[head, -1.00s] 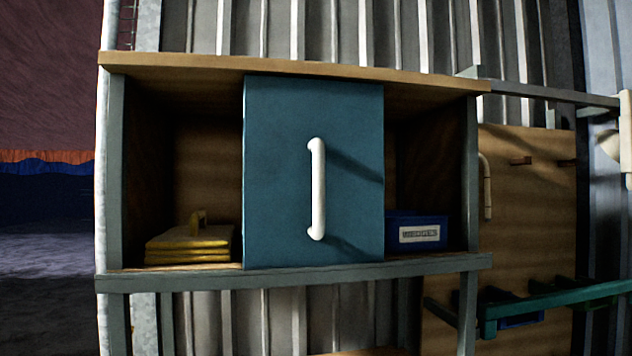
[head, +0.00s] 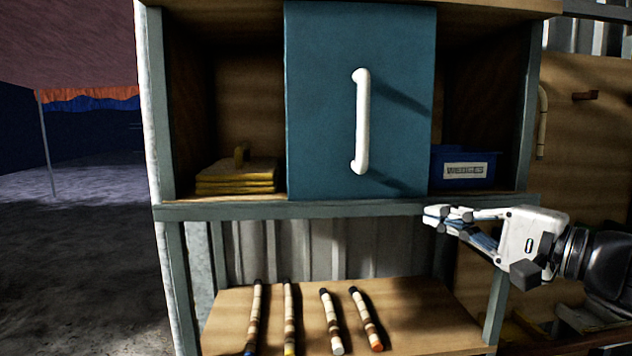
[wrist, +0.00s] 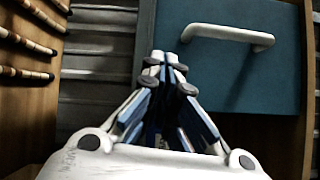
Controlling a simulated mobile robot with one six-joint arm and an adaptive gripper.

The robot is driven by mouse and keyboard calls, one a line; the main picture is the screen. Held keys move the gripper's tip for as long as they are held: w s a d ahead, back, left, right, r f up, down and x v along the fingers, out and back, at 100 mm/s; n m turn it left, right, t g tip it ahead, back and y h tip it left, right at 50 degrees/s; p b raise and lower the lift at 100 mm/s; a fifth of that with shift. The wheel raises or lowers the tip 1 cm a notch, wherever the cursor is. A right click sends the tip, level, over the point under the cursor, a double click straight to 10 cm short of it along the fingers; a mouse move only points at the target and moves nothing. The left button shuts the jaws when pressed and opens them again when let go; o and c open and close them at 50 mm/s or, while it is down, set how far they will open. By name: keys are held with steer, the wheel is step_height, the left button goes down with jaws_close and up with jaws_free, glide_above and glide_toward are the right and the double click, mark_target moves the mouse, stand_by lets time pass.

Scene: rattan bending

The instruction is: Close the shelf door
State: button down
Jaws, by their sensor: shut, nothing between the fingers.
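The shelf door (head: 318,110) is a teal panel with a white vertical handle (head: 361,120). It stands across the middle of the upper shelf (head: 240,211), with open compartment space on both sides of it. My gripper (head: 432,215) is shut and empty, to the right of and lower than the handle, near the shelf's front edge. In the wrist view the shut fingers (wrist: 164,66) point toward the door (wrist: 262,85), with the handle (wrist: 228,34) ahead and to the right. I see no contact with the door or handle.
Yellow boards (head: 236,178) lie in the left compartment. A blue box labelled WEDGES (head: 463,168) sits in the right one. Several banded rods (head: 289,315) lie on the lower shelf (head: 430,315). A wooden panel (head: 590,130) stands to the right.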

step_height(320, 180, up, 3)
steer(key=d+t, duration=0.1)
steer(key=d, duration=0.2)
glide_toward(389, 175)
steer(key=w+a+r, duration=0.2)
steer(key=a, duration=0.5)
steer(key=shift+w+a+r+m+t+h, duration=0.1)
steer(key=shift+w+a+m+t+h, duration=0.1)
steer(key=shift+m+t+h, duration=0.15)
steer(key=shift+a, duration=0.15)
